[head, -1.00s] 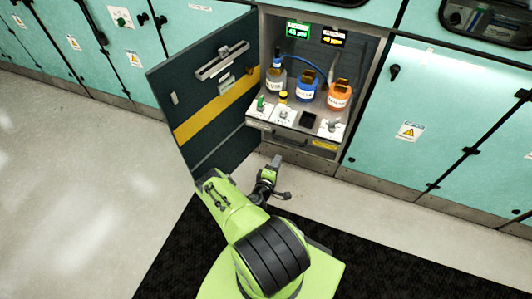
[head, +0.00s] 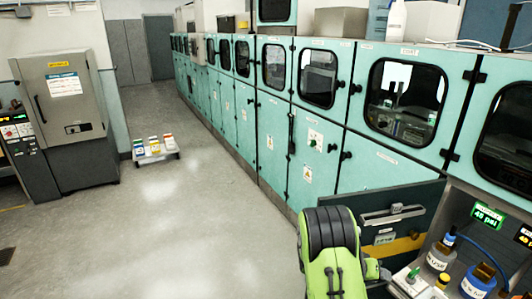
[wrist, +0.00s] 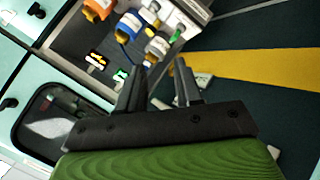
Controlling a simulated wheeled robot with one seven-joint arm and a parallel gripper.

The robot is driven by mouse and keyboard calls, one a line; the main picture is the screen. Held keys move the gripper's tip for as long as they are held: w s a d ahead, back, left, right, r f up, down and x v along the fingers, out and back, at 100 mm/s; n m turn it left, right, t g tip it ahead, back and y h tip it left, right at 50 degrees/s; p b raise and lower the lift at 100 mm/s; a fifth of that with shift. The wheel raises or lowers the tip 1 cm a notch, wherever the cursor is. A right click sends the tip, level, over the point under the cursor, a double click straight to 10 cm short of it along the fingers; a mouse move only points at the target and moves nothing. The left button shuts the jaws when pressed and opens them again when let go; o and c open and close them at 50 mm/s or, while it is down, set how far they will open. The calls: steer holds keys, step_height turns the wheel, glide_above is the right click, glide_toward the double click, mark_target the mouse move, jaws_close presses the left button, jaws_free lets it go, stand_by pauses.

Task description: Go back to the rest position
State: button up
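My gripper (wrist: 157,78) shows in the wrist view with its two dark fingers apart and nothing between them. In the head view my green arm rises at the bottom centre, and its gripper cannot be made out clearly. The open cabinet bay holds a bottle with a blue cap (head: 440,253) and a blue bottle (head: 478,281), partly cut off by the frame edge. In the wrist view the bay appears upside down, with an orange bottle (wrist: 98,9) and the blue bottle (wrist: 130,22) beyond the fingers.
The open dark door (head: 405,212) with a yellow stripe stands close to my arm; it fills the right of the wrist view (wrist: 260,105). Teal cabinets (head: 272,140) line the right. A grey machine (head: 70,110) and low rack (head: 157,155) stand left. The floor between is clear.

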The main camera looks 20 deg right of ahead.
steer(key=s+a+r+n+t+y, duration=0.1)
steer(key=s+a+r+t+y, duration=0.15)
steer(key=a+r, duration=0.65)
steer(key=s+a+r+n+t+y, duration=0.15)
steer(key=a+r+y, duration=0.25)
steer(key=a+r, duration=0.55)
steer(key=s+a+r+n+t+y, duration=0.2)
steer(key=s+a+n+y, duration=0.2)
steer(key=s+a, duration=0.9)
steer(key=shift+s+a+n, duration=0.2)
steer(key=shift+a+n, duration=0.35)
